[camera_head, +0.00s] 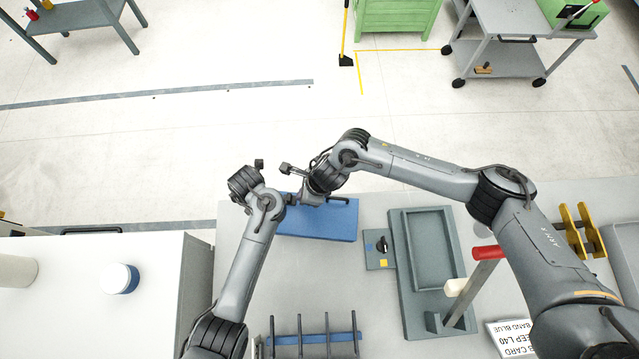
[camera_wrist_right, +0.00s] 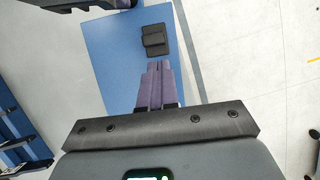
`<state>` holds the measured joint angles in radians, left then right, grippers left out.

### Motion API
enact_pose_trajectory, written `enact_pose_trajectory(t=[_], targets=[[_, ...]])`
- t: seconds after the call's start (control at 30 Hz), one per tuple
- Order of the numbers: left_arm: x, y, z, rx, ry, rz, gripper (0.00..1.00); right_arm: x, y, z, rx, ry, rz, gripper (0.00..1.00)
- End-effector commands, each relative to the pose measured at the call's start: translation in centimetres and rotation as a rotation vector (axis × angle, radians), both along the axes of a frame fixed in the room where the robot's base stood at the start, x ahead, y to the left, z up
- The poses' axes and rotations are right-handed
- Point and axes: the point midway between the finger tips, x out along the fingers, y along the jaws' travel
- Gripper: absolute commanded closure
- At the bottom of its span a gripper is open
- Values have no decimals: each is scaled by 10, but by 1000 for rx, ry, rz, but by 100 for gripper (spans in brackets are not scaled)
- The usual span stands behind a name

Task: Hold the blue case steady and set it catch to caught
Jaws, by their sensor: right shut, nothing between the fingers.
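The blue case (camera_head: 318,226) lies flat near the far edge of the work table; it also fills the middle of the right wrist view (camera_wrist_right: 115,75). A black catch (camera_wrist_right: 153,40) sits on its top near one edge. My right gripper (camera_wrist_right: 158,68) is shut and empty, its fingertips over the case, just short of the catch in the picture; I cannot tell whether they touch. My left gripper (camera_head: 289,199) is at the left end of the case. Its fingers are mostly hidden, so its opening and contact with the case are unclear.
A grey plate with a black knob (camera_head: 381,246) and a large grey tray (camera_head: 398,270) lie right of the case. A red-handled tool (camera_head: 488,253) stands near the tray. A blue-based rack (camera_head: 312,338) is at the front. Table between case and rack is clear.

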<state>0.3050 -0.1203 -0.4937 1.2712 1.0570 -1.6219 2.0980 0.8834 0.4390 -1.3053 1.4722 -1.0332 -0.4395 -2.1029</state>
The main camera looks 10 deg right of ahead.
Motion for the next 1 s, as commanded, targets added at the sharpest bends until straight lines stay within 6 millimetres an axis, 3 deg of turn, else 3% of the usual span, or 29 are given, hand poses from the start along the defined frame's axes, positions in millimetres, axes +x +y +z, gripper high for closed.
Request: enact_pose_trajectory(t=[0.1, 0.4, 0.6, 1.0], targets=[[1, -1, 2, -2, -2, 1, 100, -7, -23, 0, -2, 0, -3, 100], [1, 0, 2, -1, -3, 2, 100, -12, -40, 58, 1, -5, -1, 100], [1, 0, 2, -1, -3, 3, 100, -16, -50, 82, -1, -3, -1, 100], [1, 1, 1, -1, -3, 3, 100, -18, -54, 94, -1, 0, -1, 100]])
